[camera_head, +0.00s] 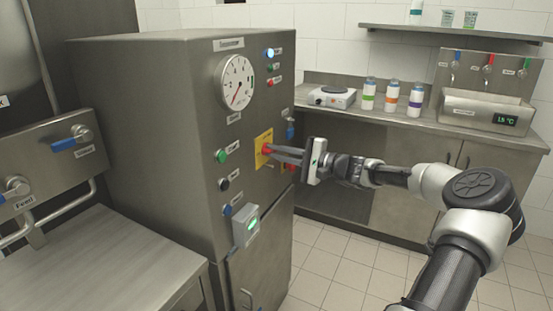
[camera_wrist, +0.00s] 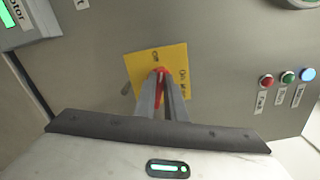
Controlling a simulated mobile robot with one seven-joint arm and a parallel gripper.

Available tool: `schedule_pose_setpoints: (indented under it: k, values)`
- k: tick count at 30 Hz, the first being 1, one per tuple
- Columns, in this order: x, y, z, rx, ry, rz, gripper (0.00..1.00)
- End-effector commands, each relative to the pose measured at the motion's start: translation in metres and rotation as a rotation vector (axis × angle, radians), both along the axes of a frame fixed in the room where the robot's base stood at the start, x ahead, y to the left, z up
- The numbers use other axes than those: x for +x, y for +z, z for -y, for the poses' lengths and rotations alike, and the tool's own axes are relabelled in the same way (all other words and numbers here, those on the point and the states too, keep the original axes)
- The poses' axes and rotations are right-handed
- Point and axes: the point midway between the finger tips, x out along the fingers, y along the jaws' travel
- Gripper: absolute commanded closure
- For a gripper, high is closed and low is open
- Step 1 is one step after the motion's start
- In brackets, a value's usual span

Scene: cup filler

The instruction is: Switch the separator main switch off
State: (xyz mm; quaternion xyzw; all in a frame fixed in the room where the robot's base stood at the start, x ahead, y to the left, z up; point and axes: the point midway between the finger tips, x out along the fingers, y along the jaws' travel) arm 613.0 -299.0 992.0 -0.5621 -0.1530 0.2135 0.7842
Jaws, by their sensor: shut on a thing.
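The separator main switch is a red rotary handle (camera_head: 266,149) on a yellow plate (camera_head: 259,161), on the side of the steel cabinet. My gripper (camera_head: 275,151) reaches it from the right, and its fingers are shut on the handle. In the wrist view the red handle (camera_wrist: 161,71) shows between the two fingertips (camera_wrist: 162,82), in front of the yellow plate (camera_wrist: 137,62). A small label is above the handle and another to its right. The fingers hide part of the handle, so its exact angle is hard to tell.
The cabinet (camera_head: 150,130) also carries a gauge (camera_head: 235,83), a green button (camera_head: 221,156), a black button (camera_head: 224,184) and a small box with a green display (camera_head: 246,226). A counter with several bottles stands behind. The tiled floor at right is open.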

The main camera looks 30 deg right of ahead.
Motion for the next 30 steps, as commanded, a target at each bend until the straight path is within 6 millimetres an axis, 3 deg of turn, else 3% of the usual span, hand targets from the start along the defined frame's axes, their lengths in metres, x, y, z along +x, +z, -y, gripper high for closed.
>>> schedule_pose_setpoints:
  k: [12, 30]
  values:
    - [-0.0006, -0.0043, 0.0001, -0.232, 0.000, 0.136, 1.00]
    - [-0.0007, -0.0025, 0.0003, -0.298, 0.001, 0.173, 1.00]
